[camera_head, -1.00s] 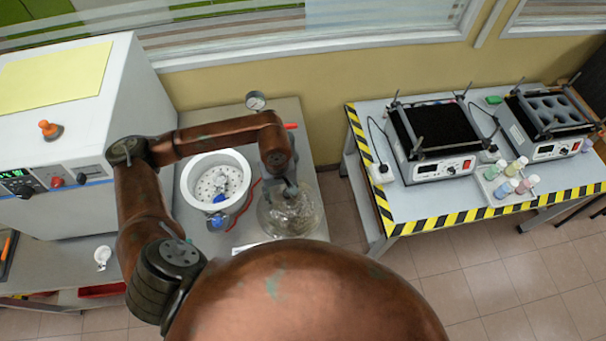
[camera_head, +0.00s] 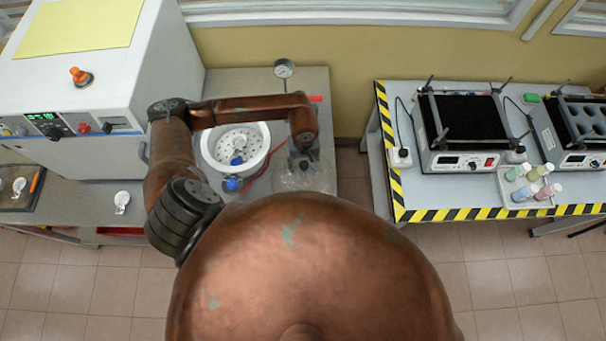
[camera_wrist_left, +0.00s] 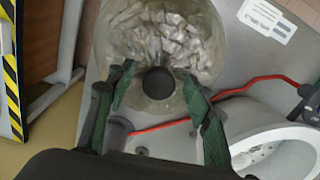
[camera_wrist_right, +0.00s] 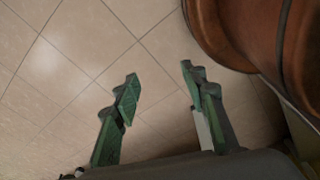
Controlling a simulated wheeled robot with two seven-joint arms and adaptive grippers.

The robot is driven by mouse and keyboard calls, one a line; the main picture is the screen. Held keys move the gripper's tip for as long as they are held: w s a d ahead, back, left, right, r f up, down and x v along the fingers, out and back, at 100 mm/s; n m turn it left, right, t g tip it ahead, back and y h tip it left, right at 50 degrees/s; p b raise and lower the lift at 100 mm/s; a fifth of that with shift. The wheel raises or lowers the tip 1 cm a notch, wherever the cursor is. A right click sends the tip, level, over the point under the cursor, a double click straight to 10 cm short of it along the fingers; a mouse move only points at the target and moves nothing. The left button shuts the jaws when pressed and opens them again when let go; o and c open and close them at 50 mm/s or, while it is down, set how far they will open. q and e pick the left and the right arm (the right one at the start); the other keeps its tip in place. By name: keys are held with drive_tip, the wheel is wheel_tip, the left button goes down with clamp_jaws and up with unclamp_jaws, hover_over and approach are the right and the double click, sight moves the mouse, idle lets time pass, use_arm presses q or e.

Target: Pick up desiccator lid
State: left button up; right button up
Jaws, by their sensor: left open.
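The desiccator lid is a clear glass dome with a round black knob (camera_wrist_left: 158,83) in the left wrist view. Pale, broken-up shapes show in the glass (camera_wrist_left: 150,35). In the head view the glass (camera_head: 312,180) lies on the grey table, partly hidden by my arm and body. My left gripper (camera_wrist_left: 157,88) is open, with its green fingers on either side of the knob; whether they touch it I cannot tell. In the head view my left gripper (camera_head: 301,164) is over the glass. My right gripper (camera_wrist_right: 158,74) is open and empty above the tiled floor.
A white round vessel with a perforated plate (camera_head: 235,145) and a blue knob stands beside the glass. A red tube (camera_wrist_left: 165,125) runs close by. A gauge (camera_head: 284,68) stands behind. A striped-edge table (camera_head: 440,200) with devices and bottles is at right.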

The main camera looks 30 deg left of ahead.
use_arm(q)
drive_tip(key=shift+w+f, duration=0.1)
drive_tip(key=shift+w, duration=0.1)
drive_tip(key=shift+c, duration=0.6)
drive_tip(key=shift+s, duration=0.15)
drive_tip(key=c, duration=1.1)
clamp_jaws()
use_arm(e)
drive_tip(key=shift+s, duration=0.5)
drive_tip(key=shift+w, duration=0.1)
